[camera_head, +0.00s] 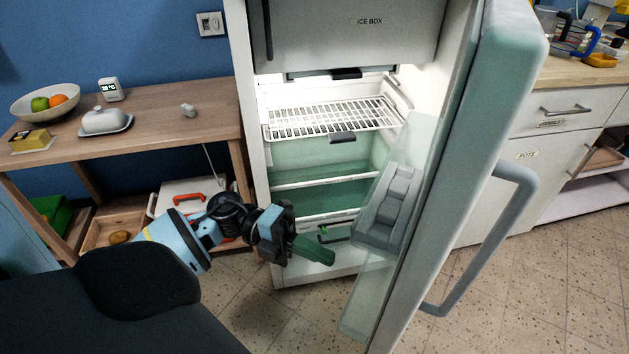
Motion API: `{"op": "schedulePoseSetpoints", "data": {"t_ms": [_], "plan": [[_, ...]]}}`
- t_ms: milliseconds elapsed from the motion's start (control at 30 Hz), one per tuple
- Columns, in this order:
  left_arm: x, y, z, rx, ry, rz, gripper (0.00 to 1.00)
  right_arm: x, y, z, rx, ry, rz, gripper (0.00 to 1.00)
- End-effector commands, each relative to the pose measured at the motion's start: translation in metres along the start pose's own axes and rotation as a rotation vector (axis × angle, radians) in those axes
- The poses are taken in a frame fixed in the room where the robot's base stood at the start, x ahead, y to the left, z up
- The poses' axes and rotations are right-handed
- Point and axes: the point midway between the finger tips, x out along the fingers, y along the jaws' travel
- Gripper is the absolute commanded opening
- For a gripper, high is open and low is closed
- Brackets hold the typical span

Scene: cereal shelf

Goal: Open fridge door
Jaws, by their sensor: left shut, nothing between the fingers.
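The fridge (254,120) stands in the middle, with its lit interior showing a wire rack (330,117) and lower shelves. Its door (455,170) stands wide open, swung out toward me on the right. A grey handle (492,240) is on the door's outer side, and a bin sits on its inner side. My left gripper (314,250) is shut and empty, in front of the lower fridge opening and left of the door's inner side. I cannot tell if it touches the door. My right gripper is not in view.
A wooden table (165,95) at left carries a fruit bowl (50,100), a butter dish (106,120) and small items. A counter with drawers (560,115) stands at right, behind the door. Tiled floor (540,290) is clear at lower right.

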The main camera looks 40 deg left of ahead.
Motion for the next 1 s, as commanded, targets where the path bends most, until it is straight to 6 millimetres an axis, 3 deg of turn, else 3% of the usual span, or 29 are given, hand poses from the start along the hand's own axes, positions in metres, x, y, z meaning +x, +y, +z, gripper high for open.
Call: {"op": "schedulePoseSetpoints", "data": {"t_ms": [300, 500, 700, 1000], "plan": [[0.060, -0.002, 0.000, 0.002, 0.001, -0.005, 0.00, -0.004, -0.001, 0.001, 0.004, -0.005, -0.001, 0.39], [0.088, -0.001, 0.000, 0.001, -0.001, -0.003, 0.00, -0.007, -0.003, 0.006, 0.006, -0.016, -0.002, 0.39], [0.099, -0.001, 0.000, 0.000, -0.001, -0.001, 0.00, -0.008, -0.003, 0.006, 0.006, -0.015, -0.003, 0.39], [0.101, 0.000, 0.000, 0.000, -0.002, 0.000, 0.00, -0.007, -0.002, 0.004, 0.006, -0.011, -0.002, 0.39]]}}
